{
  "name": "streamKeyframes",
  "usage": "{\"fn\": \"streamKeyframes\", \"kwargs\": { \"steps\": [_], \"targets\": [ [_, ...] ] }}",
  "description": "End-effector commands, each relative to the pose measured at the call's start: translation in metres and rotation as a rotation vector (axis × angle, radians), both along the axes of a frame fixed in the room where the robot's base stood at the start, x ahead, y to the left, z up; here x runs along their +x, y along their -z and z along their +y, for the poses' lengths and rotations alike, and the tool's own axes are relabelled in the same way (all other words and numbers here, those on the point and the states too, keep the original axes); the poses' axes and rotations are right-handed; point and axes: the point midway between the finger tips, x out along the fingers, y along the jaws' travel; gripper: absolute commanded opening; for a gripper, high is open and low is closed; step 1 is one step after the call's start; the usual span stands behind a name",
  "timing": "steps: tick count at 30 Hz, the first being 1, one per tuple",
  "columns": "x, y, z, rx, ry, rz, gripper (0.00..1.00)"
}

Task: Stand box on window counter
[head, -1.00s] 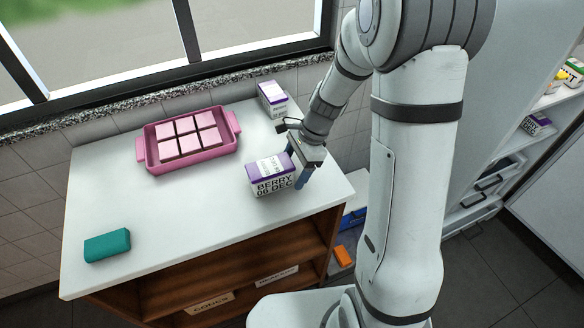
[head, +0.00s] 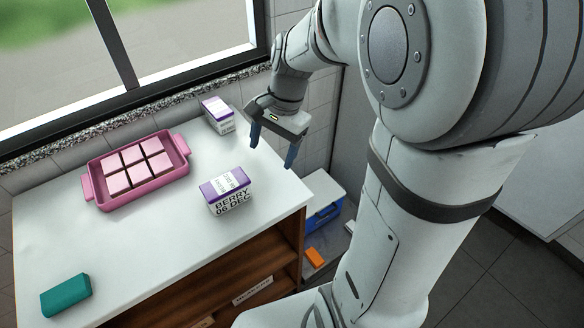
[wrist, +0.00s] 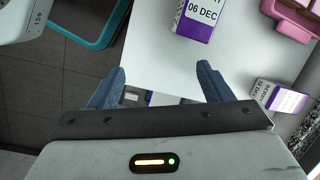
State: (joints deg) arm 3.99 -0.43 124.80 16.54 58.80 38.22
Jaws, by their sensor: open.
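A purple and white box (head: 227,192) marked BERRY 06 DEC stands on the white window counter (head: 130,245), towards its right front. In the wrist view the same box (wrist: 199,18) shows at the top, ahead of the fingers, clear of them. My gripper (head: 271,151) is open and empty, raised near the counter's right edge, behind and to the right of the box. Its two blue fingers (wrist: 158,88) have nothing between them in the wrist view.
A second purple and white box (head: 218,116) stands at the counter's back right corner. A pink tray (head: 128,199) of pink squares sits at the back left. A teal block (head: 66,295) lies front left. A blue and white cooler (head: 323,203) stands on the floor to the right.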

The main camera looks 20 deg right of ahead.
Motion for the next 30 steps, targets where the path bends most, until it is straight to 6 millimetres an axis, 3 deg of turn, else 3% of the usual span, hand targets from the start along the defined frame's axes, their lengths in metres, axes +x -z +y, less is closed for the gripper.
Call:
{"fn": "streamKeyframes", "kwargs": {
  "steps": [1, 6, 12, 18, 30],
  "targets": [
    [-0.019, -0.01, -0.003, -0.036, -0.108, -0.063, 0.72],
    [-0.07, -0.023, -0.017, -0.171, -0.478, -0.224, 0.72],
    [-0.106, -0.025, -0.029, -0.293, -0.773, -0.323, 0.72],
    [-0.115, -0.025, -0.026, -0.331, -0.867, -0.347, 0.72],
    [-0.115, -0.025, -0.026, -0.331, -0.865, -0.346, 0.72]
  ]
}}
